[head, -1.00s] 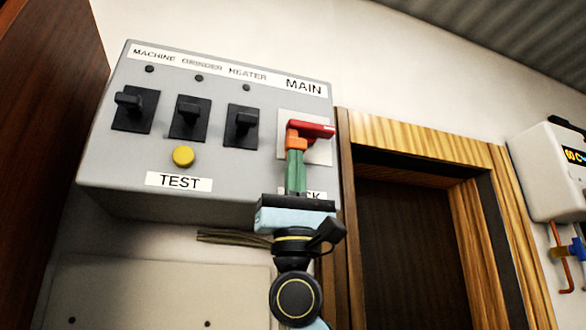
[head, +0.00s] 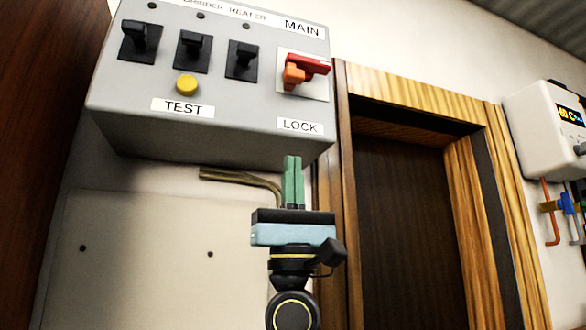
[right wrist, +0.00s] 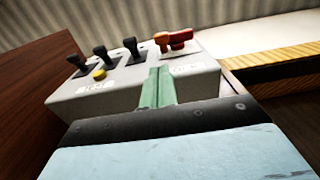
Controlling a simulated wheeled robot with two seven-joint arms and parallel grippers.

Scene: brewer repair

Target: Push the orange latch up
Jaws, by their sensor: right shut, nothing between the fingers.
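The orange latch (head: 294,75) sits at the MAIN switch on the grey control box, just under and beside the red handle (head: 309,65). In the right wrist view the orange latch (right wrist: 162,38) shows at the far end beyond the fingers, next to the red handle (right wrist: 180,37). My right gripper (head: 292,160) has green fingers pressed together, empty, pointing up below the box's LOCK label (head: 299,126). It is apart from the latch. In the right wrist view the shut fingers (right wrist: 159,72) point toward the box. My left gripper is not in view.
The grey box (head: 230,120) also carries several black switches and a yellow TEST button (head: 187,85). A wooden door frame (head: 342,200) stands right of it. A white unit (head: 540,125) with pipes hangs at far right.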

